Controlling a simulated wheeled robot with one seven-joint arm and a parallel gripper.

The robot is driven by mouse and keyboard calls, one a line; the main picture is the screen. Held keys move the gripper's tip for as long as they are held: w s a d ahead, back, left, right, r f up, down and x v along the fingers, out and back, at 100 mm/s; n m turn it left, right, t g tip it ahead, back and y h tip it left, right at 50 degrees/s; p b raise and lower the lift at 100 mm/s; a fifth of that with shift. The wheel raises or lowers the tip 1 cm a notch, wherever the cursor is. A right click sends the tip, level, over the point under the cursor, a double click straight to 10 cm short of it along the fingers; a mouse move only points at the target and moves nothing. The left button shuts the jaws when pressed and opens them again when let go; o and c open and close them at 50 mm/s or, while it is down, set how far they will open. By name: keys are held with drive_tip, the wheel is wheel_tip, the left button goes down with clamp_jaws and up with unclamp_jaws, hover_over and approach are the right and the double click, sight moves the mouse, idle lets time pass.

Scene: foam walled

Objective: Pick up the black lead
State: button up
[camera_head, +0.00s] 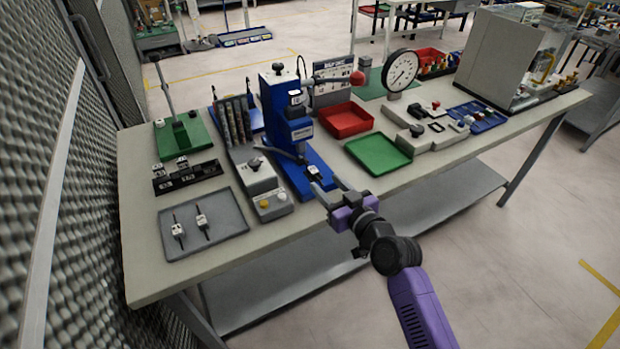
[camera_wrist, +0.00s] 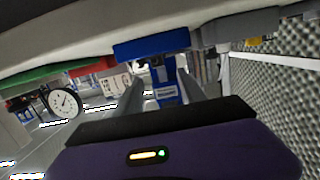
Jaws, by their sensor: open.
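My gripper (camera_head: 331,189) is open and empty at the front edge of the bench, close to the blue base of the press. In the wrist view its two fingers (camera_wrist: 160,78) are spread, with the blue press (camera_wrist: 152,46) between and beyond them. A grey tray (camera_head: 222,240) at the front left holds two small pieces, a left one (camera_head: 178,231) and a right one (camera_head: 202,222), each with a white body and a thin dark lead. A similar small black-and-white piece (camera_head: 314,173) sits on the press base near my fingertips. I cannot tell which piece is the black lead.
The tall blue press (camera_head: 288,120) stands just beyond my gripper. A grey box with buttons (camera_head: 271,203) lies between it and the tray. A green tray (camera_head: 378,155), a red tray (camera_head: 346,119) and a dial gauge (camera_head: 400,70) are to the right. A mesh wall (camera_head: 60,200) borders the left.

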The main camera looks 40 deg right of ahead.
sight(312, 168)
drive_tip(key=p+x, duration=0.1)
drive_tip(key=x, duration=0.6)
drive_tip(key=shift+w+d+f, duration=0.1)
drive_tip(key=shift+w+d, duration=0.05)
drive_tip(key=shift+d, duration=0.05)
clamp_jaws()
